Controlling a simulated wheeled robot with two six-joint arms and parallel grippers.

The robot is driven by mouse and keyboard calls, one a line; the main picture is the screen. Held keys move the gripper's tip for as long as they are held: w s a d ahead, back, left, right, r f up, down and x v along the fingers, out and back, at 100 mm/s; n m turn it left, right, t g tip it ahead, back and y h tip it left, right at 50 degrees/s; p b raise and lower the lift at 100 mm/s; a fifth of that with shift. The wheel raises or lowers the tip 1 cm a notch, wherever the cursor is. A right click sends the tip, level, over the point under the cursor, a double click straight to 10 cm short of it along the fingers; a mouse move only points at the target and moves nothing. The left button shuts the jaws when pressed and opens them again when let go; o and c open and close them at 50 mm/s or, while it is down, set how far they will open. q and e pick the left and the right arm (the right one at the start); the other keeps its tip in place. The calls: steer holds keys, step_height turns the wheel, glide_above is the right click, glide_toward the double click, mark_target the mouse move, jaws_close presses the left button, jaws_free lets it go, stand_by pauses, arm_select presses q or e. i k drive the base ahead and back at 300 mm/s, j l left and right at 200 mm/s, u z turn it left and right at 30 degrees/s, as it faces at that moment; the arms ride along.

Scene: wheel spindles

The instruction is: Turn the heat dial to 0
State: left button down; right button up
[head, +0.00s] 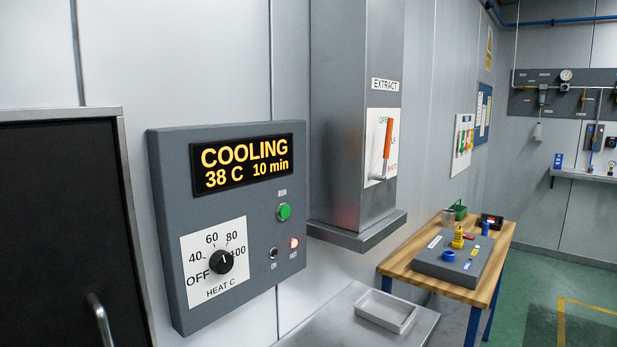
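The heat dial (221,262) is a round black knob on a white plate (214,234) at the lower left of a grey control panel (170,230). The plate reads OFF, 40, 60, 80, 100 and HEAT C; I see no mark that reads just 0. The knob's small pale line points upward, roughly between 60 and 80, though it is too small to read exactly. The panel's display (243,164) reads COOLING, 38 C, 10 min. Neither of my grippers is in view.
A green RUN button (284,212), a small ON switch (273,253) and a lit HOT lamp (294,242) sit right of the dial. An orange-handled lever (388,140) is on the extract duct. A dark door (60,230) stands left; a metal tray (385,311) lies below right.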

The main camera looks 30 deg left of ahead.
mark_target(221, 261)
steer(key=k+j+u, duration=0.1)
steer(key=u, duration=1.2)
steer(key=l, duration=0.15)
steer(key=k+u, duration=0.05)
